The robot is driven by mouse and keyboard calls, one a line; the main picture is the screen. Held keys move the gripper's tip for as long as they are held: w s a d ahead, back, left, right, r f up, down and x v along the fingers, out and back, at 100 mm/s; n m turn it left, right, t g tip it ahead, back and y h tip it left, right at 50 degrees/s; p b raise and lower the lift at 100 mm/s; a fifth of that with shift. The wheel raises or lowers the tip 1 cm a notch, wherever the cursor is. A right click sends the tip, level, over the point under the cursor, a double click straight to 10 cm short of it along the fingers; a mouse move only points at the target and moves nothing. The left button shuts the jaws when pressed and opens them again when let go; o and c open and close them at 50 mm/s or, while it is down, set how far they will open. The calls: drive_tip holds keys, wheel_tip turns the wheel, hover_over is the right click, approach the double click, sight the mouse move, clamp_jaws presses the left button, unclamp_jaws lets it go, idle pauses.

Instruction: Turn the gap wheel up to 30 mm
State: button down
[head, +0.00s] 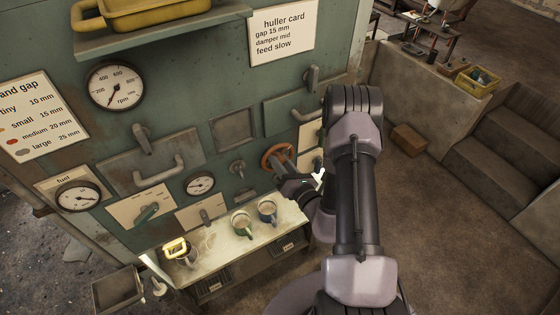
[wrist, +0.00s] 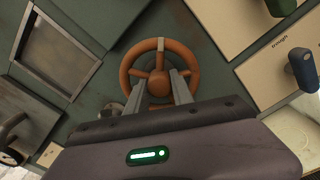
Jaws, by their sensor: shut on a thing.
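The gap wheel is an orange-brown handwheel (head: 273,155) on the green machine panel, and its left part shows in the head view beside my arm. In the wrist view the wheel (wrist: 133,66) shows nearly whole, with spokes and a central hub. My gripper (wrist: 164,78) reaches to the wheel, its two fingers at the lower half near the hub, and it is shut on the wheel. In the head view my gripper (head: 284,176) is partly hidden by my own arm. The gap reading for the wheel is not legible in either view.
A shelf with mugs, including a green mug (head: 242,224) and a blue mug (head: 267,210), juts out below the wheel. A gap card (head: 40,118) and a huller card (head: 283,33) hang on the panel. Panel handles and a lever (wrist: 302,70) stand near the wheel.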

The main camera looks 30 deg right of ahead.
drive_tip(key=m, duration=0.3)
drive_tip(key=shift+r+m, duration=0.1)
drive_tip(key=shift+m, duration=0.3)
drive_tip(key=m+p, duration=0.1)
drive_tip(key=m, duration=0.2)
drive_tip(key=shift+m, duration=0.3)
drive_tip(key=m, duration=0.3)
drive_tip(key=shift+r+m+p, duration=0.15)
drive_tip(key=shift+m+p, duration=0.15)
drive_tip(key=shift+p, duration=0.1)
drive_tip(key=m+p, duration=0.1)
drive_tip(key=m, duration=0.2)
drive_tip(key=shift+w+m, duration=0.1)
drive_tip(key=shift+m, duration=0.2)
drive_tip(key=m+p, duration=0.1)
drive_tip(key=m, duration=0.5)
drive_tip(key=shift+r, duration=0.15)
drive_tip(key=m+p, duration=0.1)
drive_tip(key=m, duration=0.5)
drive_tip(key=shift+d, duration=0.1)
drive_tip(key=c, duration=1.4)
unclamp_jaws()
